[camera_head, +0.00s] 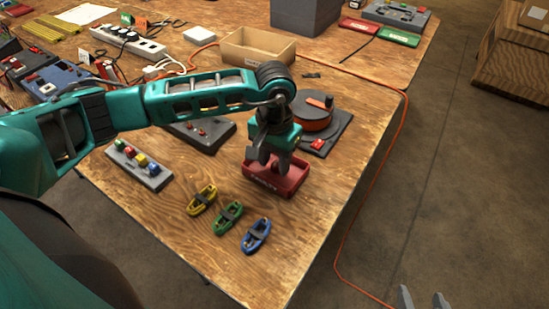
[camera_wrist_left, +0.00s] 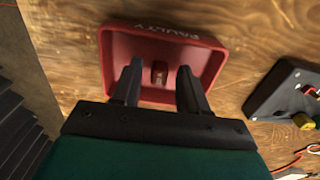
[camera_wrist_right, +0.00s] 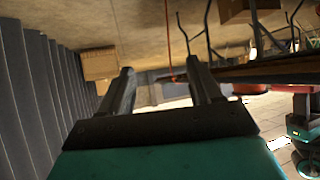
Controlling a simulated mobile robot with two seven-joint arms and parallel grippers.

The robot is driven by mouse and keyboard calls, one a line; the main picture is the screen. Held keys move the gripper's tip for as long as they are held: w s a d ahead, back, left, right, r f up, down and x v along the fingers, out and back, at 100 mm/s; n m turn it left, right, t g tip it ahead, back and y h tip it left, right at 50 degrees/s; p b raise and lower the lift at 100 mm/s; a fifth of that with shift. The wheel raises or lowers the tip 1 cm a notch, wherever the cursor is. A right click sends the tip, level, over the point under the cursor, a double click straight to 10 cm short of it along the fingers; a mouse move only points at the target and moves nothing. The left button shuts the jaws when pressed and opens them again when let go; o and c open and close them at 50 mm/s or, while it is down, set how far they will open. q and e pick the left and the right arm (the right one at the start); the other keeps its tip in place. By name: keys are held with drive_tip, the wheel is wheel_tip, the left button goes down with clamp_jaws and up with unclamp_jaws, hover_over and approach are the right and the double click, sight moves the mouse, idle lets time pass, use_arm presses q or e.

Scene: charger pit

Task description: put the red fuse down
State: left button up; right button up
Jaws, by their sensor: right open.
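The red tray marked FAULTY (camera_wrist_left: 112,60) lies on the wooden table; it also shows in the head view (camera_head: 290,186). The red fuse (camera_wrist_left: 160,73) lies inside this tray in the left wrist view, with a dark mark on it. My left gripper (camera_wrist_left: 159,70) is open above the tray, its two fingers on either side of the fuse with visible gaps.
A grey block (camera_head: 140,166) with several coloured fuses stands left of the tray. Yellow (camera_head: 202,199), green (camera_head: 227,217) and blue (camera_head: 256,236) clip-like pieces lie in front. An orange reel (camera_head: 314,117) on a dark base stands behind. An orange cable (camera_head: 385,150) runs off the right table edge.

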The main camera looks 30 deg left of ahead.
sight(274, 165)
use_arm(q)
drive_tip(key=shift+r, duration=0.1)
drive_tip(key=shift+r+p, duration=0.65)
drive_tip(key=shift+p, duration=0.2)
wheel_tip(274, 165, up, 12)
drive_tip(key=shift+s+f, duration=0.1)
drive_tip(key=shift+f, duration=0.05)
